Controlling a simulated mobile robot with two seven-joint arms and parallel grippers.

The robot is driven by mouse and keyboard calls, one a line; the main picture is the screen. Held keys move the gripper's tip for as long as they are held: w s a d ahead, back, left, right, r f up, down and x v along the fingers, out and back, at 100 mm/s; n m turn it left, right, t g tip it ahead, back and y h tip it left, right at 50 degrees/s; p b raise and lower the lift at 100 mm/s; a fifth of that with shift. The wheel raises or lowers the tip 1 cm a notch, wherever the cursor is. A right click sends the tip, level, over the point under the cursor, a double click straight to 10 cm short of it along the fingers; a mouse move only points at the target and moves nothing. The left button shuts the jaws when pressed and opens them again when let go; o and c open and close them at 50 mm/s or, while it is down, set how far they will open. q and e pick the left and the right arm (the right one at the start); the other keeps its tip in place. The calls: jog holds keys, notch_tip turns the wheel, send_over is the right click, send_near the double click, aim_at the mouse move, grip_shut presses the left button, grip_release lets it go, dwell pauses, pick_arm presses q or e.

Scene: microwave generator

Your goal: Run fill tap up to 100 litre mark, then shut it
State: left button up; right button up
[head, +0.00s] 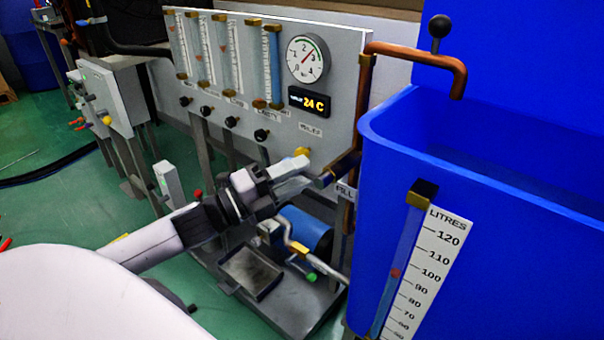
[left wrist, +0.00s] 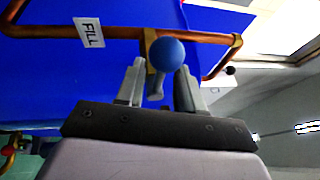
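The fill tap has a blue ball-ended handle (left wrist: 167,54) on the copper pipe, beside a FILL label (left wrist: 90,33) in the left wrist view. The blue tank (head: 480,205) has a LITRES scale (head: 440,262). The red marker (head: 396,272) in its sight tube sits between about 90 and 100. No stream is discernible below the copper spout (head: 458,85). My right gripper is not in view.
A grey panel (head: 345,105) behind my gripper carries several flow tubes, a round gauge (head: 307,58) and a display reading 24 C (head: 309,102). A black ball lever (head: 439,26) stands above the spout. A low frame with a blue cylinder (head: 305,232) is below the arm.

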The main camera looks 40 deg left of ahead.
pick_arm(q)
jog(key=shift+x, duration=0.75)
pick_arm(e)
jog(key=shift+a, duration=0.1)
pick_arm(q)
jog(key=shift+c, duration=0.3)
